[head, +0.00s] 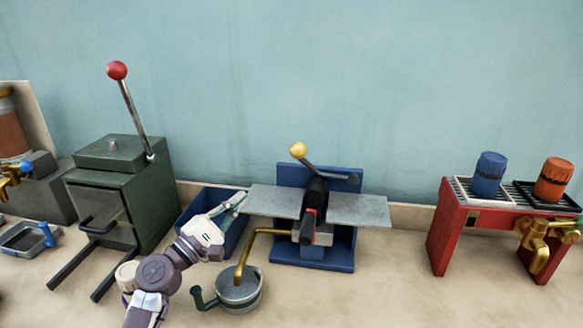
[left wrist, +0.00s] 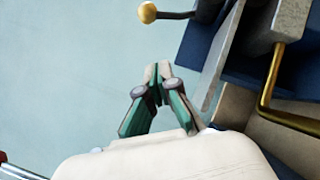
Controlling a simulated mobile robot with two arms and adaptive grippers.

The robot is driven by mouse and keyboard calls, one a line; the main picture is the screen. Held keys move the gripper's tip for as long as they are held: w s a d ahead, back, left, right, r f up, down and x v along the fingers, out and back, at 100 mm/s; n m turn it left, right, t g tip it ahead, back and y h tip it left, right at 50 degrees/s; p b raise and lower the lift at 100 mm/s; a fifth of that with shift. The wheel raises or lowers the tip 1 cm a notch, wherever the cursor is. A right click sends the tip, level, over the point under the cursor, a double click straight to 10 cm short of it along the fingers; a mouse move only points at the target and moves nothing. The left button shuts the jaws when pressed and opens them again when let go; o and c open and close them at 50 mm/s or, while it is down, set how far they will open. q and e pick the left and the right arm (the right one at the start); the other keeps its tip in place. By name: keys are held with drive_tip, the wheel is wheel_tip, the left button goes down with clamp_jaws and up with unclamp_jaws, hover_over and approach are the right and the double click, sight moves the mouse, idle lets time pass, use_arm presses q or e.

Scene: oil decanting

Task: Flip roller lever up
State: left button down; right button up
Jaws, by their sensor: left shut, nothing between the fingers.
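The roller machine (head: 313,262) has a blue frame, grey side plates and a dark roller in the middle. Its lever (head: 318,166) is a dark rod with a yellow ball knob (head: 298,150), leaning up and left above the plates. The yellow knob also shows at the top of the left wrist view (left wrist: 147,12). My left gripper (head: 240,199) is shut and empty, beside the left end of the left plate and below the knob. Its fingertips (left wrist: 158,72) are apart from the knob. I cannot see my right gripper.
A green press (head: 150,190) with a red-knobbed lever stands left. A blue bin (head: 190,207) is behind my left gripper. A brass spout (head: 242,250) ends over a metal pot (head: 240,290). A red stand (head: 450,230) with two canisters is right, past clear table.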

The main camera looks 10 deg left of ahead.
sight(304, 160)
use_arm(q)
drive_tip(key=p+x, duration=0.1)
drive_tip(key=x, duration=0.2)
drive_tip(key=p+x, duration=0.1)
drive_tip(key=x, duration=0.2)
drive_tip(key=p+x, duration=0.1)
drive_tip(key=x, duration=0.2)
drive_tip(key=shift+w+r, duration=0.15)
drive_tip(key=shift+r, duration=0.35)
drive_tip(key=d, duration=0.1)
drive_tip(key=d+r+p, duration=0.2)
drive_tip(key=shift+w+d, duration=0.25)
drive_tip(key=shift+w, duration=0.1)
use_arm(e)
drive_tip(key=r, duration=0.1)
drive_tip(key=s+r, duration=0.1)
drive_tip(key=r, duration=0.3)
drive_tip(key=shift+s+a+r, duration=0.2)
drive_tip(key=shift+s+a, duration=0.05)
drive_tip(key=shift+s, duration=0.15)
use_arm(q)
drive_tip(key=shift+w, duration=0.1)
